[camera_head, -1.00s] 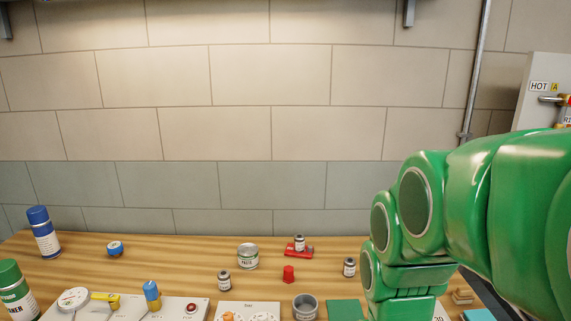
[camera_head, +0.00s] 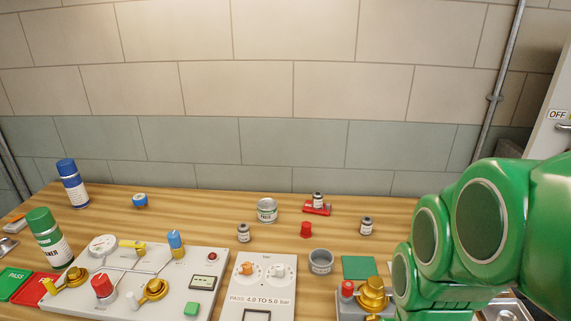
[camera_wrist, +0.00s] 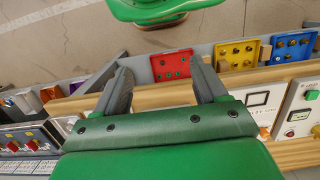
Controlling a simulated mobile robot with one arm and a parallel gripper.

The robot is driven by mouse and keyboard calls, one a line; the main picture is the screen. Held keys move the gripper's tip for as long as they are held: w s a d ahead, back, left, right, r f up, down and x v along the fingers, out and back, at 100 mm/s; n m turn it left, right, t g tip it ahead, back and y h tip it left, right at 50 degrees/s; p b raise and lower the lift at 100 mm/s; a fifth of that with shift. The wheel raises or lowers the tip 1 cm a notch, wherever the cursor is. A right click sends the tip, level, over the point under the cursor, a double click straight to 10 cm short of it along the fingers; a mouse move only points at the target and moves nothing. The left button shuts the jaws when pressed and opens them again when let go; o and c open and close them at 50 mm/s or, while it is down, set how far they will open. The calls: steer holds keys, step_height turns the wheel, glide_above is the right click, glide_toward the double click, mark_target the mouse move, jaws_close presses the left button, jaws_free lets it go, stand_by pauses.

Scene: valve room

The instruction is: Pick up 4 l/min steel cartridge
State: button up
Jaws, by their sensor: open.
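Three small steel cartridges with labels stand on the wooden bench in the head view. One cartridge (camera_head: 243,232) is left of centre, one cartridge (camera_head: 318,200) stands at a red holder (camera_head: 318,209) farther back, and one cartridge (camera_head: 366,226) is at the right. Their labels are too small to read, so I cannot tell which is 4 l/min. My gripper (camera_wrist: 160,68) is open and empty in the wrist view, apart from the cartridges. The head view shows only my green arm at the right, not the fingers.
A paste tin (camera_head: 267,211), a red cap (camera_head: 306,230) and a grey cup (camera_head: 321,262) stand near the cartridges. A test panel (camera_head: 215,262) with knobs and a gauge fills the front left. A green pad (camera_head: 358,267) lies right of the cup. Bare wood (camera_head: 190,220) lies at back left.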

steer(key=w+a+r+m+y, duration=0.15)
steer(key=w+a+y, duration=0.25)
steer(key=w+a, duration=0.45)
steer(key=w+a+m+y, duration=0.25)
steer(key=w+a, duration=0.35)
steer(key=a, duration=0.5)
steer(key=m+t+y, duration=0.4)
steer(key=m+y, duration=0.3)
steer(key=m, duration=0.4)
glide_above(247, 227)
steer(key=s+d, duration=0.3)
steer(key=s, duration=0.9)
step_height(247, 227, down, 4)
steer(key=w+f+m+t, duration=0.1)
steer(key=w+f+m, duration=0.1)
steer(key=w+f, duration=0.1)
steer(key=w+d+f+m+t+h, duration=0.1)
steer(key=w+f+m, duration=0.2)
steer(key=f, duration=0.1)
steer(key=w+d+f+m+t, duration=0.1)
steer(key=w+f+m, duration=0.1)
steer(key=w+f, duration=0.1)
steer(key=shift+f+m, duration=0.25)
steer(key=shift+m, duration=0.05)
steer(key=shift+w+a+f, duration=0.2)
steer(key=shift+w, duration=0.05)
steer(key=shift+h, duration=0.25)
steer(key=shift+x, duration=3.65)
steer(key=shift+w+d, duration=0.1)
steer(key=shift+w, duration=0.05)
